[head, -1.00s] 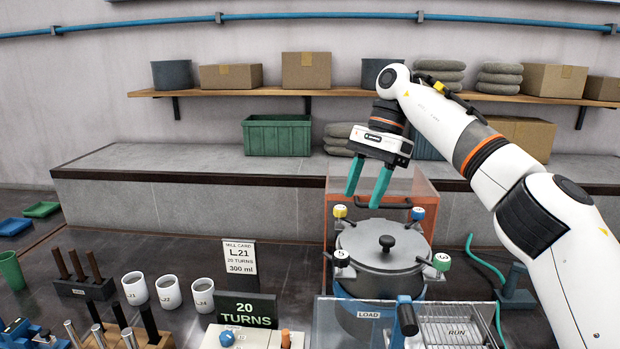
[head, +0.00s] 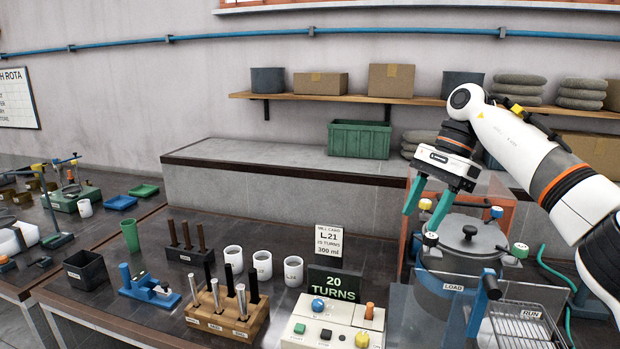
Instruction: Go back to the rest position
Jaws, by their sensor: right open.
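My right gripper (head: 424,224) has two green fingers, spread apart and empty. It hangs above and in front of the grey lidded mill pot (head: 464,246), over its left side. The pot has a dark knob on its lid and coloured, numbered clamp knobs around the rim. It stands behind a clear guard marked LOAD. My left gripper is not in view.
A mill card (head: 328,243) and a 20 TURNS display (head: 334,284) stand left of the pot. A control box (head: 330,325), white cups (head: 263,265), a wooden tool rack (head: 228,322) and a green cup (head: 130,236) are on the bench. A wire rack (head: 532,322) is at right.

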